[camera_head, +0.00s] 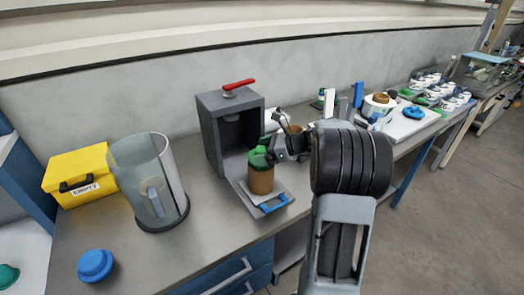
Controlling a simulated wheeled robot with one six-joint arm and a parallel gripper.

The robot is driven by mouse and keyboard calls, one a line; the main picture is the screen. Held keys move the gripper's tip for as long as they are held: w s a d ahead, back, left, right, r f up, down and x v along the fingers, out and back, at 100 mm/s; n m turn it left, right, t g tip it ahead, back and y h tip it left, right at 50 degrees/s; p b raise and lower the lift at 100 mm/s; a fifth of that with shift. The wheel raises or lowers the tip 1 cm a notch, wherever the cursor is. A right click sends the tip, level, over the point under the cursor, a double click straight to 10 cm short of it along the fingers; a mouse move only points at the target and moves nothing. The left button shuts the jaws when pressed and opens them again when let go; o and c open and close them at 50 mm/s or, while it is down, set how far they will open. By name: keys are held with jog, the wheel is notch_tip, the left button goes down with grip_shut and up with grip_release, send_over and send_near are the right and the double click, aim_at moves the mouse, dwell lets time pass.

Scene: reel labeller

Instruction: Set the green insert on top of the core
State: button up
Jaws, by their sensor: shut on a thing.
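The core (261,181) is a brown upright cylinder on the pulled-out grey plate of the grey labelling machine (211,128). The green insert (258,158) is at the core's top end. Whether it rests on the core or hangs just above it cannot be told. My gripper (270,151) comes in from the right and is shut on the insert. Its fingertips are small here and partly hidden against the green part.
A clear cylinder (130,168) on a dark base, a yellow case (78,172) and a blue knob-like lid (96,264) stand to the left. The machine has a red lever (238,84) on top. A white tray (420,126) and several white reels are at right.

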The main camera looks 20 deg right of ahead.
jog(key=shift+f, duration=0.1)
jog(key=o, duration=0.6)
jog(key=shift+c, duration=0.2)
jog(key=p+v, duration=0.5)
jog(key=v, duration=0.6)
jog(key=shift+p, duration=0.35)
